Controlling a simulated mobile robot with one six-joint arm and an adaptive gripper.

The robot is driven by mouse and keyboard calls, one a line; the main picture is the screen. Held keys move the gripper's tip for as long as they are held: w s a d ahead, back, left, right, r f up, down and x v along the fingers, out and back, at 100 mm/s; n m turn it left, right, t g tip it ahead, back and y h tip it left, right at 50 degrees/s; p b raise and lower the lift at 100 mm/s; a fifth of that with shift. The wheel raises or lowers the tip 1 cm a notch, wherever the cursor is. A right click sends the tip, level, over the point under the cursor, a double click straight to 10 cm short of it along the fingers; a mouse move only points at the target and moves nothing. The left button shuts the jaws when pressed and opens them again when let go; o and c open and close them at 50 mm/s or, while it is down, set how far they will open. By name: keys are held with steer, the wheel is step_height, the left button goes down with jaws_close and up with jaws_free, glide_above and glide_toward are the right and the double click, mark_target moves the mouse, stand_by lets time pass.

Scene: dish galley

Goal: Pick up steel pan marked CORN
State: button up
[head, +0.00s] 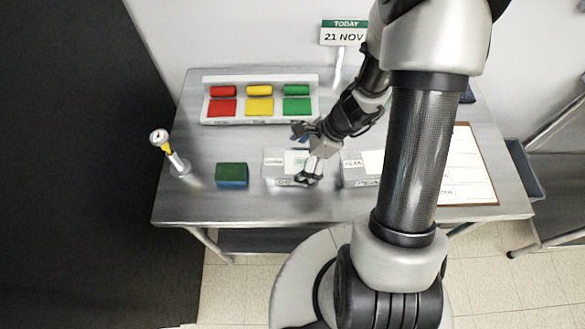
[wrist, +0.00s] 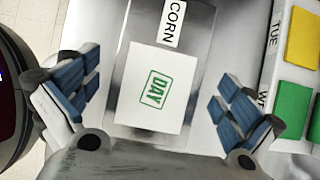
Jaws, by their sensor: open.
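The steel pan marked CORN (head: 273,168) stands near the front middle of the steel table. In the wrist view the pan (wrist: 205,85) shows a CORN label and a white card (wrist: 152,112) with a green DAY stamp on top. My gripper (head: 304,156) is open just above the pan. In the wrist view its blue-padded fingers (wrist: 158,80) are spread on either side of the pan, with nothing held. I cannot tell whether either finger touches the pan. The arm and gripper hide the pan's right part in the head view.
A second, similar pan (head: 353,182) stands to the right, partly behind my arm. A green-and-blue sponge (head: 231,175) lies left, near an upright dial gauge (head: 178,164). A white tray (head: 310,119) of coloured labels lies behind; a clipboard (head: 497,184) lies at right.

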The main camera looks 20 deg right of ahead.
mark_target(296, 162)
steer(key=b+x, duration=0.1)
steer(key=x, duration=0.2)
steer(key=shift+f, duration=0.25)
steer(key=c, duration=1.6)
